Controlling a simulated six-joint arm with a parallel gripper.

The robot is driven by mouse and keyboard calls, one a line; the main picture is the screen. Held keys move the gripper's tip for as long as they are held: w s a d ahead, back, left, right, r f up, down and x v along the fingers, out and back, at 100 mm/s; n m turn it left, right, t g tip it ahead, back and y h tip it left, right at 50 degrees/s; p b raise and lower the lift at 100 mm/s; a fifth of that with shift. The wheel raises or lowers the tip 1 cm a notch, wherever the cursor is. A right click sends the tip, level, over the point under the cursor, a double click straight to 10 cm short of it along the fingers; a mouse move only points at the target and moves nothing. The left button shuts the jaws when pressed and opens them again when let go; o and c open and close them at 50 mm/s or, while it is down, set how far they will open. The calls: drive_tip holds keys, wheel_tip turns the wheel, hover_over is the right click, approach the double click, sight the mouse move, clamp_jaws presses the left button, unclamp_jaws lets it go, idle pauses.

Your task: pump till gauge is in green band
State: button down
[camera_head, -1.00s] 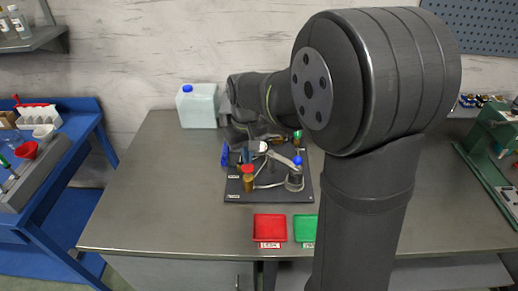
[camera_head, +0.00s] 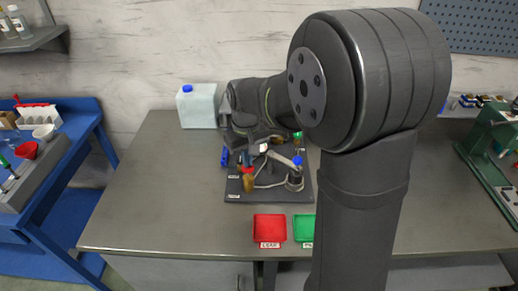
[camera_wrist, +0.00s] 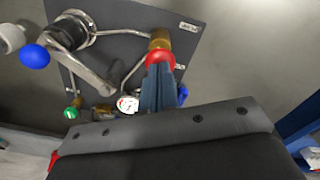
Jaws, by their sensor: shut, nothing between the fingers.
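The pump board (camera_head: 235,191) lies on the grey bench, with a dark cylinder (camera_head: 295,182) and a metal lever with a blue ball at its end (camera_head: 297,161). The ball also shows in the wrist view (camera_wrist: 35,57). The small white gauge (camera_wrist: 127,104) sits beside my fingers; its needle is too small to read. A red knob (camera_wrist: 159,58) tops a brass valve (camera_head: 249,185). A green knob (camera_wrist: 70,113) is at the board's other side. My gripper (camera_wrist: 160,85) is shut and empty, its tips overlapping the red knob in view; I cannot tell if they touch it.
A red tray (camera_head: 269,216) and a green tray (camera_head: 303,216) stand at the bench's front. A white jug with a blue cap (camera_head: 198,106) is at the back left. The bench's left side is clear. My arm hides much of the right.

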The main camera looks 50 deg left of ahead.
drive_tip(key=shift+f, duration=1.45)
drive_tip(key=shift+r, duration=2.35)
